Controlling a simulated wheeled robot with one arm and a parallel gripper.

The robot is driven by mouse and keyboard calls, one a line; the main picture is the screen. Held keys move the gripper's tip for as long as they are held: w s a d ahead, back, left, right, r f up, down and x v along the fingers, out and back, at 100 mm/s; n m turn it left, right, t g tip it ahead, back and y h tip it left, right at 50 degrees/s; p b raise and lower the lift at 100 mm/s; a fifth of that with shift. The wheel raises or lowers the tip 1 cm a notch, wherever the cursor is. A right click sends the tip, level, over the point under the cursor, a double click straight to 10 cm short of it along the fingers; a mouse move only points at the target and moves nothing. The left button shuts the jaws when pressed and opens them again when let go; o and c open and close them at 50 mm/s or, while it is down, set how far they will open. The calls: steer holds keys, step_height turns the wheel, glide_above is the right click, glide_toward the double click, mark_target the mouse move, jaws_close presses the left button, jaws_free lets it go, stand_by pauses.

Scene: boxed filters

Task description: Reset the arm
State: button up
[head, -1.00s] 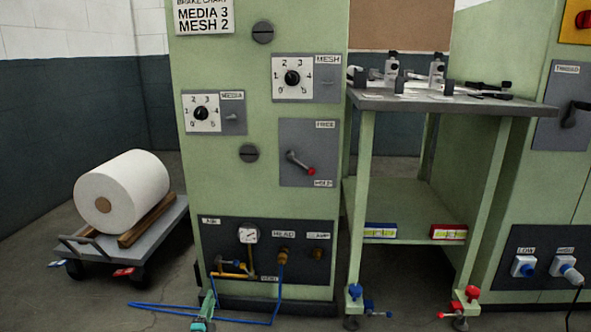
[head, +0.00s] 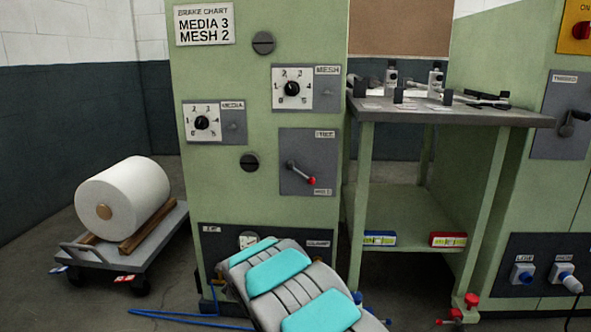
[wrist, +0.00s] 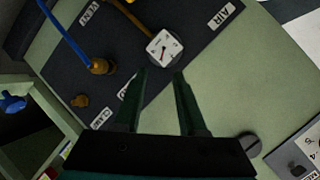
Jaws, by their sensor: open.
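My gripper shows in the wrist view (wrist: 160,105) with its two dark fingers apart and nothing between them. Beyond the fingertips is the green machine's dark lower panel with a round gauge (wrist: 165,48), a brass fitting (wrist: 99,66) and a blue hose (wrist: 62,28). In the head view my grey and turquoise arm rises from the bottom centre in front of that panel and hides much of it. My fingers are hidden in the head view.
A green machine (head: 215,165) with dials and a red-tipped lever (head: 301,173) stands ahead. A workbench (head: 460,116) with tools and boxes is at right. A cart (head: 165,240) bearing a white roll (head: 122,195) stands at left. Blue hose (head: 170,316) lies on the floor.

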steer(key=s+d+r+n+g+p, duration=0.1)
steer(key=s+d+r+n+g, duration=0.2)
steer(key=s+d, duration=0.6)
steer(key=s+d+r+n+g+p, duration=0.1)
steer(key=s+d+r+g, duration=0.3)
steer(key=s+d+r, duration=0.5)
steer(key=s+d+n+g+h, duration=0.1)
steer(key=s+d+g, duration=0.3)
steer(key=s, duration=1.7)
steer(key=s+d+n+g+h+p, duration=0.1)
steer(key=s+d+n+g, duration=0.3)
steer(key=s, duration=1.7)
steer(key=d, duration=0.3)
steer(key=shift+s+d+r+p, duration=0.2)
steer(key=shift+s+d+p, duration=0.1)
steer(key=shift+s+d, duration=0.05)
